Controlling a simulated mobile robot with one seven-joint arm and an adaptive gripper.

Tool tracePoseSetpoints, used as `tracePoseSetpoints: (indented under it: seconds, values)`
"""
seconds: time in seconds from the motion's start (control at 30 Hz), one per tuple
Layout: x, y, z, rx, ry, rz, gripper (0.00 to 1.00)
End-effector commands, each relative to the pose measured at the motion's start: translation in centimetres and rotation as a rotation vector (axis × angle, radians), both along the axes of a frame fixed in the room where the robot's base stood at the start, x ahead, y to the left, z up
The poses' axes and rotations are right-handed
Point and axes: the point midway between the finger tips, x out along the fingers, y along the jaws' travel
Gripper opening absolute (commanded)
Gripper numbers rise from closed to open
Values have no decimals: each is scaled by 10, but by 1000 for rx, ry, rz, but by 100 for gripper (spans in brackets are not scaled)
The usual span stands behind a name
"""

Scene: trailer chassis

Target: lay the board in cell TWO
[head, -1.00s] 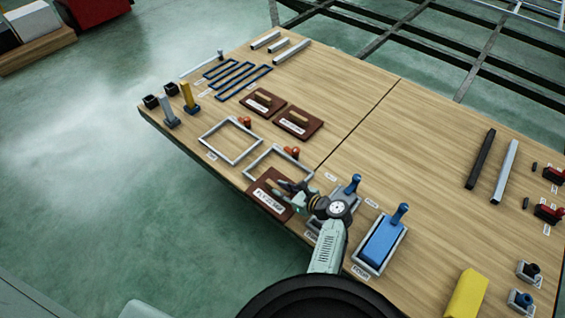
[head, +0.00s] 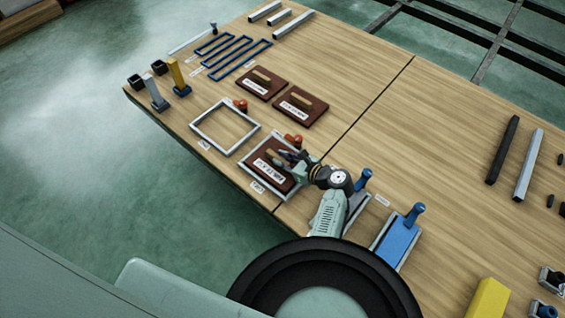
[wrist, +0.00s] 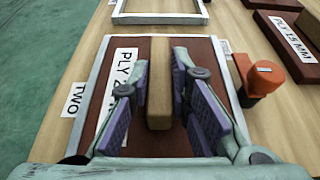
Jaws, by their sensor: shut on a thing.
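The dark red-brown board (head: 289,181) has a wooden bar handle and a white label starting "PLY 2"; the rest is hidden. It lies within the outline of cell TWO's grey frame (head: 246,180), whose TWO tag shows in the wrist view (wrist: 78,98). I cannot tell whether it rests flat or hangs slightly above the table. My gripper (head: 284,158) is over the board, shut on its handle (wrist: 160,85), with a finger on each side. The fingers hide part of the label.
An empty grey frame (head: 225,127) lies beyond cell TWO. An orange-red knobbed piece (wrist: 262,70) stands close at the cell's right. Two similar boards (head: 261,84) (head: 300,106) lie farther back. A blue block with a handle (head: 397,240) is to the right.

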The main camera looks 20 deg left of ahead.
Motion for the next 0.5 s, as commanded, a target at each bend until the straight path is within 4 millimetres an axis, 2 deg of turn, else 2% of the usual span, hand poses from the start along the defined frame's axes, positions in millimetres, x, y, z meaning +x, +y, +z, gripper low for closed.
tracePoseSetpoints:
  seconds: [0.03, 0.43, 0.47, 0.5]
  values:
    - [0, 0, -9, 1, -3, 0, 0]
    - [-1, -1, -9, 2, -2, 0, 0]
    - [-1, -1, -10, 0, 0, 0, 19]
    - [-1, -1, -10, 0, 0, 0, 22]
